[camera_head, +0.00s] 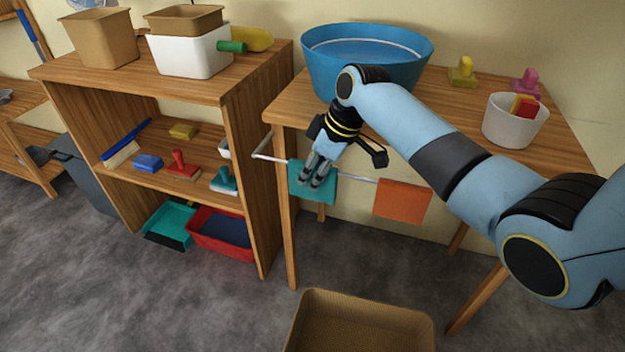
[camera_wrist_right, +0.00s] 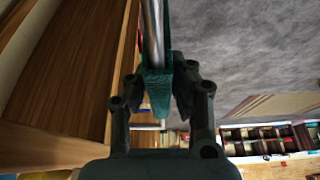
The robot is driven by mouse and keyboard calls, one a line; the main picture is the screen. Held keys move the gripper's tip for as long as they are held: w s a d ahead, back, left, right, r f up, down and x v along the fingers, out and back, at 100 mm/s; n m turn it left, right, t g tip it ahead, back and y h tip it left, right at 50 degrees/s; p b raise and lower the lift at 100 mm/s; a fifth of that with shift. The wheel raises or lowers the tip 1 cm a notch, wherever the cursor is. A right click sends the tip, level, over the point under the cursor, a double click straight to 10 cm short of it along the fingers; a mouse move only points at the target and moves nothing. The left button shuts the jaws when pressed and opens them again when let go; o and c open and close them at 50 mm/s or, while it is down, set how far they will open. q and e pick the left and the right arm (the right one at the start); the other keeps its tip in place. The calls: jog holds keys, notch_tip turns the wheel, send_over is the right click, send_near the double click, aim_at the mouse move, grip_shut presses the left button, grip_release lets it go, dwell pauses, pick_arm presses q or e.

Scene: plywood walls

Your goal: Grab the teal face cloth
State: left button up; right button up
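The teal face cloth (camera_head: 323,188) hangs folded over a metal rail at the left front of the wooden table. My right gripper (camera_head: 318,174) is at this cloth, its fingers pointing down in front of it and hiding part of it. In the right wrist view the cloth (camera_wrist_right: 156,86) lies between the two fingers of my right gripper (camera_wrist_right: 159,92), one finger on each side. It is still over the rail (camera_wrist_right: 153,35). I cannot tell whether the fingers press on the cloth. My left gripper is not in view.
An orange cloth (camera_head: 402,203) hangs further right on the same rail. A blue basin (camera_head: 366,80) and a white bucket (camera_head: 503,126) stand on the table (camera_head: 458,107). A wooden shelf (camera_head: 262,130) stands close on the left. A brown bin (camera_head: 300,330) is on the floor in front.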

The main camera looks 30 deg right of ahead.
grip_shut()
jog(key=shift+r, duration=0.1)
